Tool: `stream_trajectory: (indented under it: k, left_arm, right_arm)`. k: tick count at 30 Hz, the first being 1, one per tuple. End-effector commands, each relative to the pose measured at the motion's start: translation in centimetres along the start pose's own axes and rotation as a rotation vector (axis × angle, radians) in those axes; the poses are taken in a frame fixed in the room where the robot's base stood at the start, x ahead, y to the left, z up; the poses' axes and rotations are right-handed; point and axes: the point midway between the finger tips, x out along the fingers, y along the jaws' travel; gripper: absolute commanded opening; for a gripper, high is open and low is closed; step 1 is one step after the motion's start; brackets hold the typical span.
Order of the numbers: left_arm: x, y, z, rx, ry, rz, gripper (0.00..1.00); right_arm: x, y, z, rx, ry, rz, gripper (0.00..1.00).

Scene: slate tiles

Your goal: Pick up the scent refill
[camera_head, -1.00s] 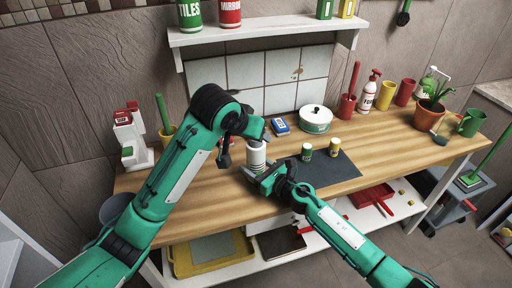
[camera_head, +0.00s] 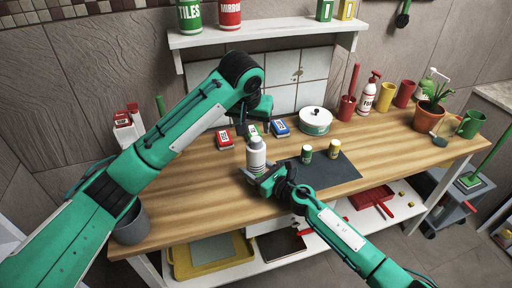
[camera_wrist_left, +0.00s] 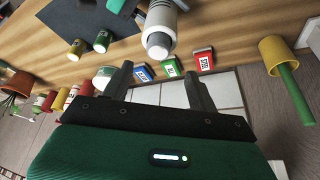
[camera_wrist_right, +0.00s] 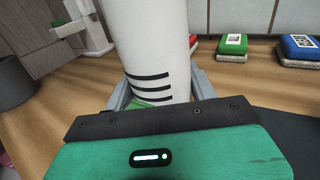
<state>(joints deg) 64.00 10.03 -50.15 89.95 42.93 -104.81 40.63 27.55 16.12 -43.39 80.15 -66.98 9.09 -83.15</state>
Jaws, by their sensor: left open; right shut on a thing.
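No readable label marks the scent refill. A white can (camera_head: 256,158) with a grey cap stands upright in my right gripper (camera_head: 266,178), which is shut on its lower part; black stripes show on it in the right wrist view (camera_wrist_right: 150,45). I cannot tell whether it touches the bench. My left gripper (camera_wrist_left: 158,85) is open and empty, above and behind the can near the tiles; its fingers are largely hidden in the head view. A small green can (camera_head: 306,153) and a small yellow can (camera_head: 334,148) stand on the dark mat (camera_head: 318,171).
A red box (camera_head: 224,139), a green box (camera_head: 252,130) and a blue box (camera_head: 280,127) lie at the back. A white round pot (camera_head: 315,121) is right of them. A shelf (camera_head: 270,32) hangs above. The wooden bench (camera_head: 200,208) is clear at front left.

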Motion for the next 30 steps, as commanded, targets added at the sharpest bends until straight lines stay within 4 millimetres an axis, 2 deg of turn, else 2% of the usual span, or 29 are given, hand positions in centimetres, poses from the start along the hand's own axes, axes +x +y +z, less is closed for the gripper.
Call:
stream_trajectory:
  k: [8, 15, 19, 25, 30]
  left_arm:
    - [2.4, 0.1, 0.2, 0.0, -0.001, -0.001, 0.59]
    - [5.8, 0.3, 0.6, 0.0, 0.001, -0.001, 0.59]
    - [6.5, 0.3, 0.6, 0.0, 0.002, 0.0, 0.59]
    - [6.5, 0.3, 0.6, 0.001, 0.002, 0.0, 0.59]
    - [6.5, 0.3, 0.6, 0.001, 0.002, 0.0, 0.26]
  right_arm:
    - [0.0, 0.0, -0.1, 0.0, 0.001, 0.0, 0.31]
    - [0.0, 0.0, 0.0, 0.0, 0.001, 0.0, 0.31]
    - [0.0, 0.0, 0.0, 0.0, 0.001, 0.0, 0.31]
    - [0.0, 0.0, -0.1, 0.0, 0.001, 0.0, 0.31]
    - [0.0, 0.0, -0.1, 0.0, 0.001, 0.0, 0.31]
